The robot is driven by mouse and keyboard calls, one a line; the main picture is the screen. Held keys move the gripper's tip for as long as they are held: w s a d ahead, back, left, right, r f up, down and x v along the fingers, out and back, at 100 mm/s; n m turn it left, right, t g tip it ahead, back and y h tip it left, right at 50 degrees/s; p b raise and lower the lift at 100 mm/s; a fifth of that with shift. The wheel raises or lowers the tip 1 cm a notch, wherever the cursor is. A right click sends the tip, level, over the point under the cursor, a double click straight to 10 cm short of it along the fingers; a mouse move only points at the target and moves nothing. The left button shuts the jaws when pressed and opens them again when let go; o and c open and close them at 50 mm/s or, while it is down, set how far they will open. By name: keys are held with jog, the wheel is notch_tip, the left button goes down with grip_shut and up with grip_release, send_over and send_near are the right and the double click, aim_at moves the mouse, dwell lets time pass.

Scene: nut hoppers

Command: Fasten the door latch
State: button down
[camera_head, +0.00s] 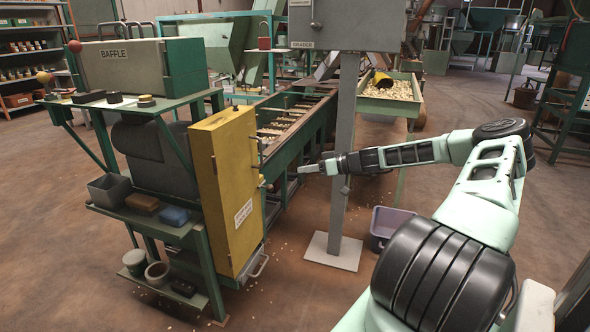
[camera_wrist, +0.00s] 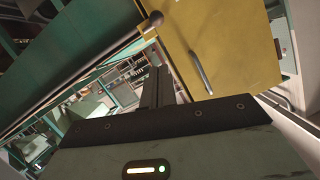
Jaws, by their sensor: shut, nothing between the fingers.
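A yellow door (camera_head: 232,205) with white labels stands upright on the right end of the green machine bench. Small dark latch-like parts (camera_head: 264,184) sit at its right edge. The wrist view shows the yellow door (camera_wrist: 240,50) at the upper right, with a grey metal lever (camera_wrist: 200,72) slanting across it and a dark round knob (camera_wrist: 156,18) near its edge. I cannot tell whether the door is fully closed. My gripper (camera_head: 303,169) is shut and empty, pointing left, to the right of the door's edge and apart from it. Its dark fingers (camera_wrist: 153,88) also show in the wrist view.
A grey post (camera_head: 343,150) with a white base plate stands close by my gripper. A long green trough (camera_head: 315,125) runs behind the door. A tray of nuts (camera_head: 390,90) and a lilac bin (camera_head: 386,226) stand to the right. The floor in front is mostly clear.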

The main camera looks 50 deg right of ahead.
jog(key=shift+v, duration=1.65)
jog(key=w+a+n+g+y, duration=0.3)
jog(key=a+g, duration=0.7)
jog(key=a, duration=1.9)
jog(key=s+a+r+n+g+h, duration=0.2)
jog(key=s+a+r+h, duration=0.15)
jog(key=s+a, duration=0.7)
jog(key=s+a+r+n+g+h, duration=0.1)
jog(key=s+a+r+g+h, duration=0.2)
jog(key=s+a, duration=0.7)
jog(key=s+a+r+t+h, duration=0.2)
jog(key=s+a+r+h, duration=0.1)
jog(key=s, duration=0.7)
notch_tip(320, 180, up, 33)
jog(key=p, duration=3.3)
jog(key=shift+s, duration=0.2)
